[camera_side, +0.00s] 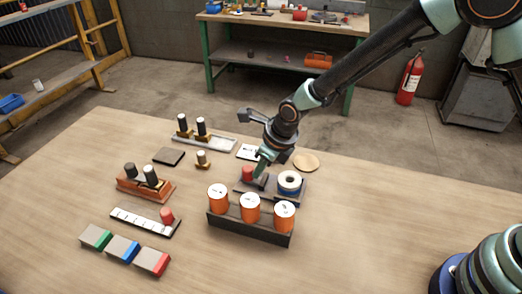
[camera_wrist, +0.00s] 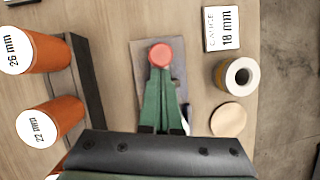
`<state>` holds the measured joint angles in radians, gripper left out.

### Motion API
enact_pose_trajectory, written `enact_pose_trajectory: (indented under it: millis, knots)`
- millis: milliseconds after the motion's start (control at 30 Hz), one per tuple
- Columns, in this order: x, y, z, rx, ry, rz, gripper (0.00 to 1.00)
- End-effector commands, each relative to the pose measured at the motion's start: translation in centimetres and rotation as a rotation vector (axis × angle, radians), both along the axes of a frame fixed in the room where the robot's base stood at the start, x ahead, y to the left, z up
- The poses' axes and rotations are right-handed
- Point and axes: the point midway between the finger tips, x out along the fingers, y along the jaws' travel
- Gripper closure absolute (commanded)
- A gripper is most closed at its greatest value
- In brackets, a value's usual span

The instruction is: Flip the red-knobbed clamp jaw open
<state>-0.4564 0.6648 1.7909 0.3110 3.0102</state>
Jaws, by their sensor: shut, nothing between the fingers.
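A red knob (camera_side: 247,174) stands on a dark plate (camera_side: 240,187) behind the rack of orange cans. In the wrist view the red knob (camera_wrist: 160,54) shows from above, just past my fingertips. My gripper (camera_side: 259,177) is shut and empty, pointing down beside the knob, on its right in the side view. In the wrist view the green fingers of my gripper (camera_wrist: 160,72) come together at the knob's near edge; I cannot tell whether they touch it. The clamp jaw under the knob is mostly hidden by my fingers, and its angle cannot be made out.
A dark rack (camera_side: 250,229) with orange cans stands in front. A white ring-shaped spool (camera_side: 289,182) is close on the right, with a wooden disc (camera_side: 306,162) behind. A white gauge card (camera_wrist: 221,28) lies nearby. Another red knob (camera_side: 167,215) sits on a marked strip at left.

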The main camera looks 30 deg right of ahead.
Motion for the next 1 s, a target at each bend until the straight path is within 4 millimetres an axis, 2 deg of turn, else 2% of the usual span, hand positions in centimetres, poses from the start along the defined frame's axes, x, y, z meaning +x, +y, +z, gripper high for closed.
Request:
enact_pose_trajectory:
  millis: [267, 733, 1000]
  knots:
    - [-0.1, -0.1, 1.1, 0.003, -0.006, 0.0, 1.0]
    - [-2.4, -1.7, 7.7, -0.001, -0.005, -0.001, 1.0]
    - [-3.1, -2.1, 9.3, -0.003, -0.003, -0.001, 1.0]
